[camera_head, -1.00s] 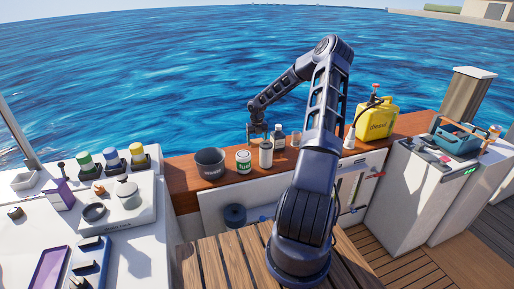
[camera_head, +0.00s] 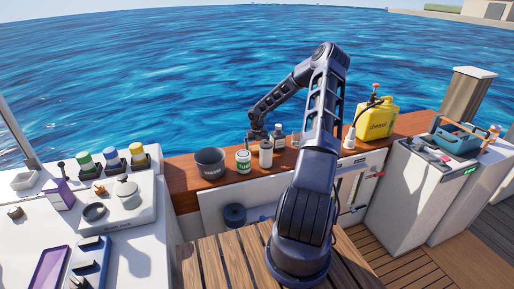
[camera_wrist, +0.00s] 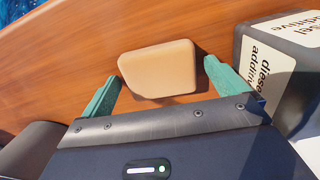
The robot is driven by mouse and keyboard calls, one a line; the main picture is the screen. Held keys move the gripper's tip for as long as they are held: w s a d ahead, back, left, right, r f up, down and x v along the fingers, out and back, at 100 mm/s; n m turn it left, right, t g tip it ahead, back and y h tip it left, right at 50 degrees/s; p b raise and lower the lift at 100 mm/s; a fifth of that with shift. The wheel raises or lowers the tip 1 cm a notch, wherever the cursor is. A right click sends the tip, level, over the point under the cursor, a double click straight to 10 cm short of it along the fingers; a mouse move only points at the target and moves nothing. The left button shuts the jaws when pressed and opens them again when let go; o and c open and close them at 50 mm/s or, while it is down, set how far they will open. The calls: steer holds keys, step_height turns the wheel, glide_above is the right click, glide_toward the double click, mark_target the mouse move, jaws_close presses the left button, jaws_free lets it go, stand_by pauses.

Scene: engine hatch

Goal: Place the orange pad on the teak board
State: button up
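The orange pad (camera_wrist: 158,68), a pale orange block with rounded corners, lies on reddish-brown wood in the wrist view. The wood appears to be the teak board (camera_head: 183,192), the long ledge along the boat's edge in the head view. My gripper (camera_wrist: 163,72) is open, with one green finger on each side of the pad and a gap at both sides. In the head view my gripper (camera_head: 257,138) is low over the board, behind the cans. I cannot make out the pad there.
A dark diesel additive bottle (camera_wrist: 285,75) stands close to the right finger. On the board are a black tub (camera_head: 210,164), a green-and-white fuel can (camera_head: 243,161), a pale canister (camera_head: 265,154) and a yellow diesel can (camera_head: 376,120). Bare board lies left of the tub.

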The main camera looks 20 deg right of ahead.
mark_target(257, 148)
step_height(257, 148, up, 11)
steer(key=s+a+r+m+h, duration=0.1)
steer(key=s+a+r+m, duration=0.1)
steer(key=s+r+m, duration=0.45)
steer(key=s+a+r+m+h, duration=0.2)
steer(key=s+a+r, duration=0.15)
steer(key=r, duration=0.55)
steer(key=s+a+r+m+t, duration=0.1)
steer(key=s+a+r+m, duration=0.2)
steer(key=s+r+m, duration=0.9)
steer(key=s+a+r+m+t+y, duration=0.1)
steer(key=s+r+m, duration=0.1)
steer(key=s+m, duration=0.5)
steer(key=s+a+r+m+t+y, duration=0.2)
steer(key=s+m, duration=0.5)
steer(key=s, duration=1.1)
steer(key=shift+s+r+m+t, duration=0.3)
steer(key=shift+r+m, duration=0.05)
steer(key=shift+r, duration=0.35)
